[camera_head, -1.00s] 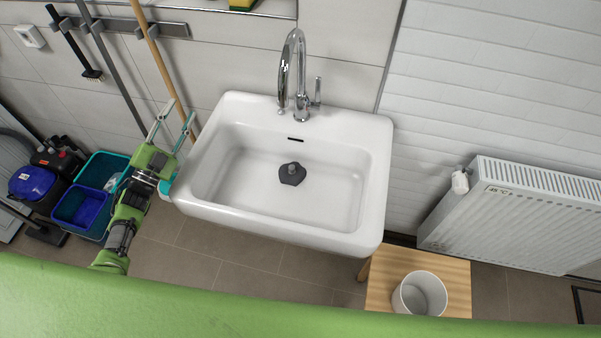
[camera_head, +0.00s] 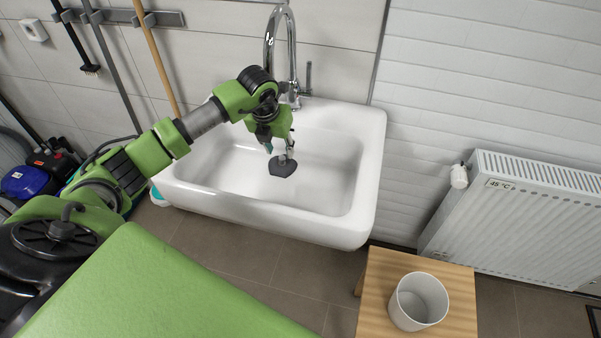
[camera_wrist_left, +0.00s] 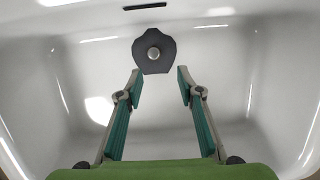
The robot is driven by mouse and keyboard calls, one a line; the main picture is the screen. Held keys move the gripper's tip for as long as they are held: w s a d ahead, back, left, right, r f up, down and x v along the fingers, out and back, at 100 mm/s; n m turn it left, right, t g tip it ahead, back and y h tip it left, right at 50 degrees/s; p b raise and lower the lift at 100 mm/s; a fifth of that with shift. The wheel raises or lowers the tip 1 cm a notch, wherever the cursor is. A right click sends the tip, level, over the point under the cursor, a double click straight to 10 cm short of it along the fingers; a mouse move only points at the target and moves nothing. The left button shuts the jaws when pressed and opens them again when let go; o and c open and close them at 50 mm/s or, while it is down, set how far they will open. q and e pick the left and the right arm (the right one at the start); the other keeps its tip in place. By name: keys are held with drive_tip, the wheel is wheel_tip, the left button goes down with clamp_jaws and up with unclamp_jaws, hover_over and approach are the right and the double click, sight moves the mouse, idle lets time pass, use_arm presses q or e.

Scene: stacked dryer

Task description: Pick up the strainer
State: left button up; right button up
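The strainer (camera_head: 282,167) is a dark grey flat piece with a small metallic knob on top. It lies on the floor of the white sink (camera_head: 345,215). In the left wrist view the strainer (camera_wrist_left: 154,50) is just ahead of my left gripper (camera_wrist_left: 159,80), past its two fingertips. The fingers are spread apart with nothing between them. In the head view my left gripper (camera_head: 279,147) points down into the sink, close above the strainer and partly covering it. My right gripper is not in view.
A chrome faucet (camera_head: 293,65) rises at the sink's back, close to my left arm. A wooden stool (camera_head: 378,290) with a white bin (camera_head: 418,301) stands at the right front. A radiator (camera_head: 515,215) is on the right. Several poles hang at the left wall.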

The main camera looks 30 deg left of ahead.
sight(281, 158)
use_arm(q)
drive_tip(key=b+x, duration=0.3)
drive_tip(key=x, duration=0.2)
drive_tip(key=a+b+x, duration=0.1)
drive_tip(key=b+x, duration=0.1)
drive_tip(key=shift+w+a+f+b, duration=0.15)
drive_tip(key=shift+w+b, duration=0.2)
drive_tip(key=shift+w, duration=0.15)
drive_tip(key=shift+c, duration=0.4)
clamp_jaws()
